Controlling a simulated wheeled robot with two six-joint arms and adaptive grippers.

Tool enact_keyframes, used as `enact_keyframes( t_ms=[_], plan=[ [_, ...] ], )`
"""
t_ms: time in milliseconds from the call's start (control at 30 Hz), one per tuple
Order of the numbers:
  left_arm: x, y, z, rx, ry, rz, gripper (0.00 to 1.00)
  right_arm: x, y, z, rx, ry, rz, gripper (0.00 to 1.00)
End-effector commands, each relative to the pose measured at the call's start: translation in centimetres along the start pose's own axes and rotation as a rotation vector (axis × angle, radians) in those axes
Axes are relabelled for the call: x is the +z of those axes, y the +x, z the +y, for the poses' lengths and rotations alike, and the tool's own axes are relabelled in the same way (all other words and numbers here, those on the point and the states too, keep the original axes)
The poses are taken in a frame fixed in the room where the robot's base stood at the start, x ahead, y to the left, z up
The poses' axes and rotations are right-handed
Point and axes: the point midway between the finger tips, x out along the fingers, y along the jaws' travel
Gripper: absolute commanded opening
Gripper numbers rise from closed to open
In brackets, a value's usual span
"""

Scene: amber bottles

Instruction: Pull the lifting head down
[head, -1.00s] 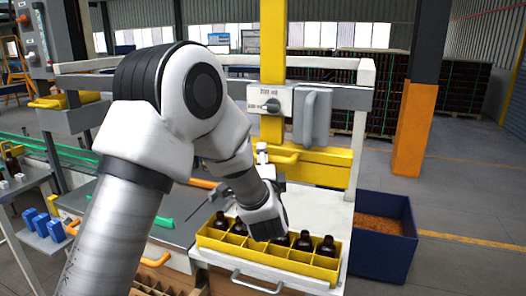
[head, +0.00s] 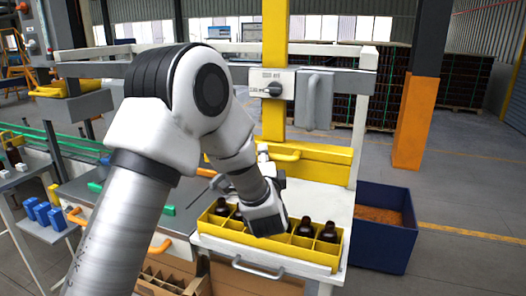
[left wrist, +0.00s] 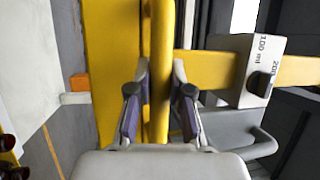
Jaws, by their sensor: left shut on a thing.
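The yellow lifting head (head: 325,168) spans the bench below the yellow column, with a yellow bar handle (head: 286,155) on its front. My left gripper (head: 268,172) is at this handle, partly hidden by its own wrist. In the left wrist view my left gripper (left wrist: 160,82) has one finger on each side of the yellow handle (left wrist: 160,35) and is shut on it. The broad yellow body of the lifting head (left wrist: 112,70) lies behind the handle there. My right gripper is not in view.
A yellow crate (head: 292,259) with dark bottles stands on the bench below my left wrist. A selector box (head: 271,83) and grey handle (head: 314,100) sit on the crossbar above. A blue bin (head: 385,247) stands on the floor at right.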

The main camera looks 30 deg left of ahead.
Motion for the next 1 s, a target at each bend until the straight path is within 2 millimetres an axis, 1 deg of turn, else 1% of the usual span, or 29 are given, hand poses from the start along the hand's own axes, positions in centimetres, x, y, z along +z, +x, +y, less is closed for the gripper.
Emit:
enact_keyframes(
  t_ms=[33, 200, 400, 500, 600, 700, 1000],
  plan=[
    [0.2, -0.5, 2.6, 0.011, 0.005, 0.000, 0.00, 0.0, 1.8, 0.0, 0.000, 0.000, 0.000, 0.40],
    [0.6, -1.4, 7.6, 0.013, 0.006, -0.001, 0.00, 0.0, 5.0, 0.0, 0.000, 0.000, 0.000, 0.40],
    [1.0, -2.3, 12.7, 0.012, 0.005, -0.001, 0.00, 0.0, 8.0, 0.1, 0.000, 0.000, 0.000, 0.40],
    [1.1, -2.6, 14.5, 0.011, 0.004, -0.001, 0.00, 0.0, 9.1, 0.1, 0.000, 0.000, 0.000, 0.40],
    [1.2, -2.9, 15.8, 0.011, 0.003, -0.001, 0.00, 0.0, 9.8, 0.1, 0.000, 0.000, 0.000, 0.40],
    [1.2, -3.0, 16.6, 0.009, 0.003, -0.001, 0.00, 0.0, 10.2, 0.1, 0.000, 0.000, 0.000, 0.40],
    [1.3, -3.1, 17.0, 0.012, 0.004, -0.001, 0.00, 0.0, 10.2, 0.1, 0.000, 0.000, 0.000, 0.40]
  ],
)
